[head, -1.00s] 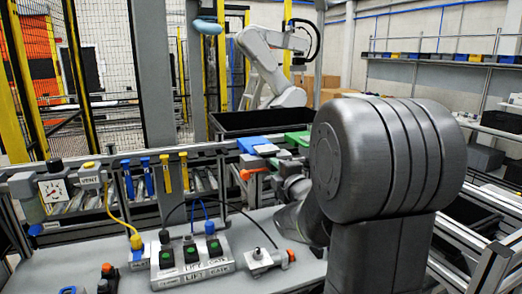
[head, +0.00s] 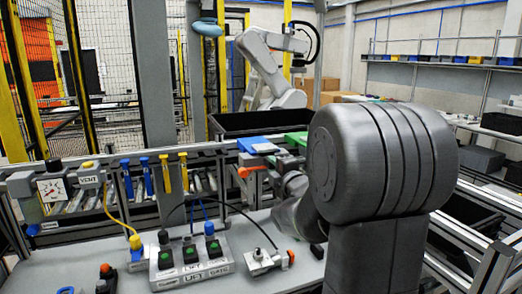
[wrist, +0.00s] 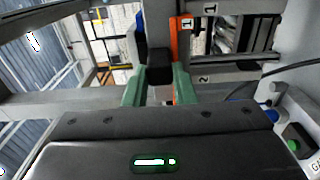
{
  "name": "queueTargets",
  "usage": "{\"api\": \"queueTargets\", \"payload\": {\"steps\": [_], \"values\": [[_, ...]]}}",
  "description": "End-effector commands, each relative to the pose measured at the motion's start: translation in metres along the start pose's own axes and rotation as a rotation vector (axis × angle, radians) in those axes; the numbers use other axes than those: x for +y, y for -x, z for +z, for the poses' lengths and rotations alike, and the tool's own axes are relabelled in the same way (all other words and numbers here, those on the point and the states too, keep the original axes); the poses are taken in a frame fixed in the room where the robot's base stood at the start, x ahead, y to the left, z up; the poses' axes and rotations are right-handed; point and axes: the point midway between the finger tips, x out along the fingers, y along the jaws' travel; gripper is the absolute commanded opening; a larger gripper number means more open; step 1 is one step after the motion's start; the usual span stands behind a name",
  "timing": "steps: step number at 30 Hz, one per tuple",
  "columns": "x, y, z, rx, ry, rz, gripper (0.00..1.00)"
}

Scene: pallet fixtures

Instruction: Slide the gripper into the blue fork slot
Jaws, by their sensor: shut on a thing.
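In the wrist view my gripper (wrist: 160,85) shows two green fingers pointing away from the camera, shut on a dark block (wrist: 159,70) between their tips. A blue part (wrist: 140,36) shows just beyond the left finger. An orange upright part (wrist: 181,38) marked 1 stands just beyond the right finger. In the head view a blue part (head: 252,143) lies on the rail beside a green part (head: 297,138). My arm hides most of the gripper there. I cannot make out the slot opening, nor whether the fingers touch the blue part.
An orange handle (head: 250,171) sticks out left of my wrist. The bench holds a switch box (head: 191,262) with several plugs and cables, and a small connector block (head: 266,261). A gauge (head: 53,189) and blue and yellow tools hang on the rail. A black bin (head: 262,123) stands behind.

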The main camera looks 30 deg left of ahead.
Motion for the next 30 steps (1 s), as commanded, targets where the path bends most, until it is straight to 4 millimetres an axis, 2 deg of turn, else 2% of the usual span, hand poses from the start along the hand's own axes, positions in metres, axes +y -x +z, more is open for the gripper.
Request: {"api": "queueTargets", "payload": {"steps": [14,30], "values": [[0.003,-0.001,0.0,0.001,0.001,0.006,0.0],[0.003,-0.015,0.0,0.001,0.001,0.006,0.0]]}}
